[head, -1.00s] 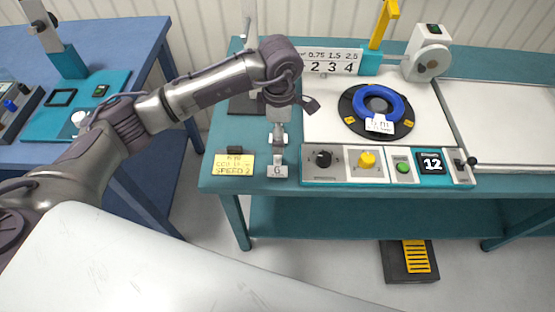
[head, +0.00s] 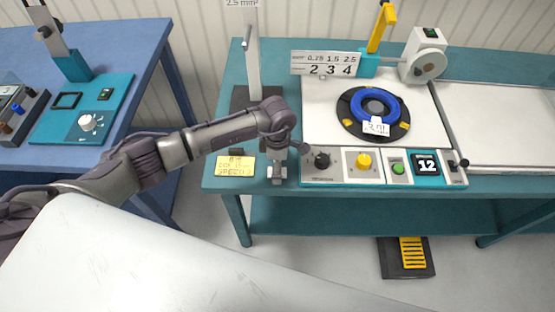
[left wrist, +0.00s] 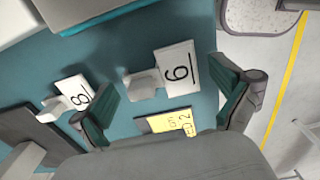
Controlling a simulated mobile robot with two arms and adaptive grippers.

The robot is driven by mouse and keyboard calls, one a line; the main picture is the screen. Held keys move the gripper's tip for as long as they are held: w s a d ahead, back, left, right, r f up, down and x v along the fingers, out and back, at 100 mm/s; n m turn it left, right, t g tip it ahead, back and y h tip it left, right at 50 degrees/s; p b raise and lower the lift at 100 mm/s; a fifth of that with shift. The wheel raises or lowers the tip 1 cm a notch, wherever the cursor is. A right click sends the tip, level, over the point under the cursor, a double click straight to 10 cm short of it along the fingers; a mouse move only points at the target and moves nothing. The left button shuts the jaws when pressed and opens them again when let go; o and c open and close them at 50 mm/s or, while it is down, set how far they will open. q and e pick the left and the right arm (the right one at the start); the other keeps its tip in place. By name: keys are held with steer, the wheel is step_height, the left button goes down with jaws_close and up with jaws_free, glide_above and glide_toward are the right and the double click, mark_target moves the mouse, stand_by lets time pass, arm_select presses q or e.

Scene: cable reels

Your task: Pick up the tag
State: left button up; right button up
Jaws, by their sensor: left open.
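A small white tag marked with an underlined 6 (left wrist: 178,70) sits on a grey holder on the teal table. In the left wrist view it lies between the fingers of my left gripper (left wrist: 165,80), which is open and empty. A second white tag marked 8 (left wrist: 76,97) sits on a similar holder by the left finger. In the head view my left wrist is over the front left part of the table and hides most of the gripper; the 6 tag (head: 278,175) shows just below it. My right gripper is not in view.
A yellow speed card (head: 235,166) lies left of the 6 tag, close to my gripper. A control panel with knobs (head: 342,163) stands just right. Behind it is a blue cable coil (head: 389,102) on a black turntable. A grey post (head: 252,55) rises behind my wrist.

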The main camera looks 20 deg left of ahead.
arm_select(q)
steer(key=c, duration=0.8)
steer(key=shift+r, duration=0.1)
steer(key=shift+w+r, duration=0.1)
steer(key=shift+r, duration=0.3)
step_height(320, 180, up, 2)
steer(key=shift+r+b, duration=0.25)
steer(key=shift+b, duration=0.55)
steer(key=shift+w+d+r+b, duration=0.15)
steer(key=shift+d+r+b, duration=0.55)
steer(key=shift+d+r, duration=0.9)
steer(key=shift+w+d+r+b, duration=0.2)
steer(key=shift+d+r+b, duration=0.6)
steer(key=shift+d, duration=1.5)
steer(key=shift+w+d+r+b, duration=0.15)
steer(key=shift+d+r+b, duration=0.4)
steer(key=shift+d+r, duration=1.15)
steer(key=shift+d+f, duration=0.25)
steer(key=shift+f, duration=0.05)
